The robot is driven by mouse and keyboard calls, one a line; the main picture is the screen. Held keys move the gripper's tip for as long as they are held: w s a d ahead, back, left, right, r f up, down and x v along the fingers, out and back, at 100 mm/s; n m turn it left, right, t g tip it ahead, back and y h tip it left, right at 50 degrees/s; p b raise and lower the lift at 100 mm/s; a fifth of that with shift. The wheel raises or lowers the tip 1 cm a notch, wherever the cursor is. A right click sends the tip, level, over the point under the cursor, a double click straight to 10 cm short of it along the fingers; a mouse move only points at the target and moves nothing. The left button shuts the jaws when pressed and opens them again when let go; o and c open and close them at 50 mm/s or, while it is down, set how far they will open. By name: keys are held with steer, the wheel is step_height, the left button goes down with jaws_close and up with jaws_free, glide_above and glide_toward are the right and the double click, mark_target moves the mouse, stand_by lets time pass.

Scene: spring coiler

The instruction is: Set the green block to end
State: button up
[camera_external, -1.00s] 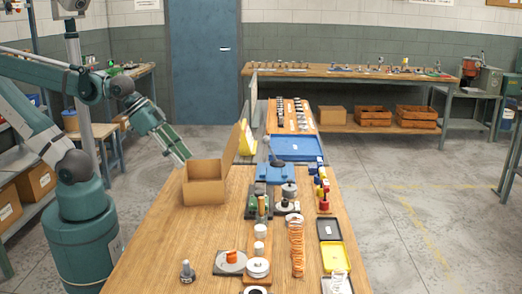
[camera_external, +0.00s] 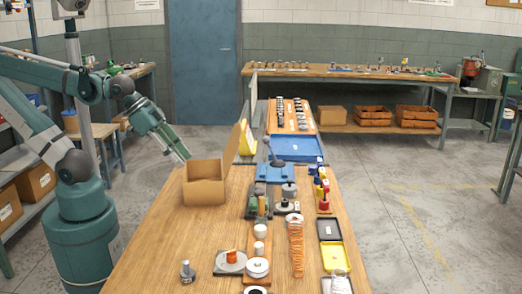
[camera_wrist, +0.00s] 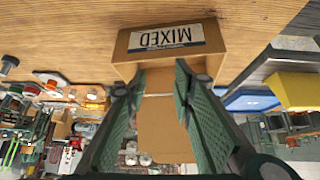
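A green piece (camera_external: 252,206) stands on a dark base on the wooden bench, right of the cardboard box; it is too small to tell whether it is the green block. My gripper (camera_external: 185,157) hangs above and to the left of the box, pointing down toward it. In the wrist view my gripper (camera_wrist: 160,72) has its two green fingers spread apart, with nothing between them. The box, labelled MIXED (camera_wrist: 168,40), lies beyond the fingertips.
The open cardboard box (camera_external: 204,192) has a raised flap. Right of it stand a blue fixture (camera_external: 275,173), an orange spring (camera_external: 297,250) and a yellow tray (camera_external: 335,257). A blue tray (camera_external: 296,148) lies farther back. The bench's left front is mostly clear.

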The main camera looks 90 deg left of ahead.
steer(key=shift+r, duration=0.1)
steer(key=c, duration=0.7)
steer(key=shift+w+d, duration=0.1)
steer(key=shift+w, duration=0.05)
jaws_close()
steer(key=w+d+r+m+g+y+p, duration=0.2)
steer(key=w+d+m+p, duration=0.3)
steer(key=w+m, duration=0.2)
steer(key=w+d+r+m+g+y+p, duration=0.1)
steer(key=w+d+r+m+p, duration=0.2)
steer(key=w+d+m+p, duration=0.3)
steer(key=w+d+f+m+y+p, duration=0.1)
steer(key=w+d+m+y+p, duration=0.1)
steer(key=d+m, duration=0.3)
steer(key=w+d+f+m+y+p, duration=0.1)
steer(key=w+d+m+y+p, duration=0.1)
steer(key=d, duration=0.6)
steer(key=shift+w+d+f+m+g+p, duration=0.35)
steer(key=shift+w+m+p, duration=0.3)
steer(key=shift+w+m, duration=0.85)
steer(key=shift+s, duration=0.15)
